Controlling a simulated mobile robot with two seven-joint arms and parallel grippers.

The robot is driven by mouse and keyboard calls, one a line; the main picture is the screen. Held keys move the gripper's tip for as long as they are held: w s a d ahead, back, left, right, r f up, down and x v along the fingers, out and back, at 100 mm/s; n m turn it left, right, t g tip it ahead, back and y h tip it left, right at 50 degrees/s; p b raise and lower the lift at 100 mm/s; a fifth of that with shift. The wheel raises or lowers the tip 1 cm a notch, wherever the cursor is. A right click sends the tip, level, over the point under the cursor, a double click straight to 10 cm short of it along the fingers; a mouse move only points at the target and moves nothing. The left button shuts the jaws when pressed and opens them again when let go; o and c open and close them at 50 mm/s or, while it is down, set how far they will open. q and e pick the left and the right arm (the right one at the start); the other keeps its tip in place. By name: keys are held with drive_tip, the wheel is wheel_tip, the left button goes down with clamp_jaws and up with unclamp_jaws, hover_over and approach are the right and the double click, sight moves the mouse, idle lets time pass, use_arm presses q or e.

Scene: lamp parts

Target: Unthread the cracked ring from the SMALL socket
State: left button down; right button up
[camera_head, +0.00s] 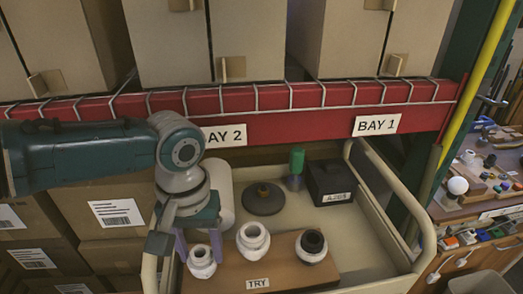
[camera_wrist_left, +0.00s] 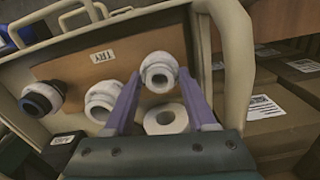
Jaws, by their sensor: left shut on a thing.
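The small socket (camera_head: 201,269) is the leftmost of three white sockets on a brown board (camera_head: 225,279) labelled TRY. Its pale ring (camera_head: 200,252) is at the top; I cannot make out a crack. My left gripper (camera_head: 199,249) points down over it, with a purple finger on each side. In the left wrist view the fingertips (camera_wrist_left: 158,76) are shut on the ring (camera_wrist_left: 160,75), which still sits at the socket. The middle socket (camera_head: 253,241) and the right socket (camera_head: 311,246), with a dark part in its top, stand apart. My right gripper is out of view.
The board lies in a beige cart (camera_head: 373,230) with raised rims. Behind it are a dark disc (camera_head: 263,200), a green-topped part (camera_head: 297,162), a black box (camera_head: 331,182) and a white roll (camera_head: 220,185). A red shelf beam (camera_head: 280,125) crosses above.

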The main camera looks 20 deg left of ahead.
use_arm(q)
drive_tip(key=shift+n, duration=0.8)
drive_tip(key=shift+r+p, duration=0.1)
drive_tip(key=shift+p, duration=0.2)
drive_tip(key=shift+r+n+p, duration=0.1)
drive_tip(key=shift+n+p, duration=0.4)
drive_tip(key=shift+n, duration=0.4)
drive_tip(key=n+p, duration=0.1)
drive_tip(key=n, duration=0.2)
drive_tip(key=shift+s, duration=0.1)
drive_tip(key=shift+n, duration=1.1)
